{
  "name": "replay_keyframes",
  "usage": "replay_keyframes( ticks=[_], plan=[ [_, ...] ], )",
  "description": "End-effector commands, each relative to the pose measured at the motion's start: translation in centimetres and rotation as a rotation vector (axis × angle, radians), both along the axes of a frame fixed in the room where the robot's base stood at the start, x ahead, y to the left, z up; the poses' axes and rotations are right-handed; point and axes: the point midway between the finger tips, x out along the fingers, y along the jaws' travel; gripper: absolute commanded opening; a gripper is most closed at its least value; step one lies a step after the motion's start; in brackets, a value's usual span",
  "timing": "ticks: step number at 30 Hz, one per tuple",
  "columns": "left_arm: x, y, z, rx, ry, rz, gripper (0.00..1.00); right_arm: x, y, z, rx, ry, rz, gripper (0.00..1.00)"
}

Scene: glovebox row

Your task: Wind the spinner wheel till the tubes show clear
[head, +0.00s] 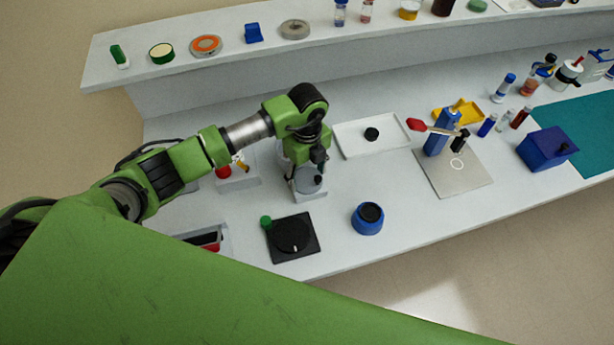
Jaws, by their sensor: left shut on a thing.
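A grey round wheel (306,183) with a small dark knob on it sits on a pale block on the bench, just left of the middle. I take it to be the spinner wheel. My left gripper (308,176) reaches down over this wheel from above and is shut on part of it. The fingers and wrist hide much of the wheel, so the exact grip is hard to see. No tubes can be made out at the wheel. My right gripper is not in view.
A black dial plate (292,248) with a green knob and a blue round pot (368,218) stand in front. A white tray (374,146) lies to the right. A grey plate (455,178) with a blue lever stand is farther right. Several items line the back shelf.

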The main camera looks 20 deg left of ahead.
Motion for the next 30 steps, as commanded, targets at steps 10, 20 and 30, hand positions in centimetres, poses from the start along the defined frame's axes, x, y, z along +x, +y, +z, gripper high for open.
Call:
replay_keyframes(
  ticks=[10,20,30],
  plan=[
    [0.2,0.0,-0.3,0.0,-0.004,-0.333,0.37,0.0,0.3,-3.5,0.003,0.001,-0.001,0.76],
    [0.2,0.0,-0.3,-0.001,-0.005,-0.61,0.37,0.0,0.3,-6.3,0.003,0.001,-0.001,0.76],
    [0.2,-0.1,-0.1,0.0,-0.004,-0.781,0.37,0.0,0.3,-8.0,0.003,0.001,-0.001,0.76]
  ],
)
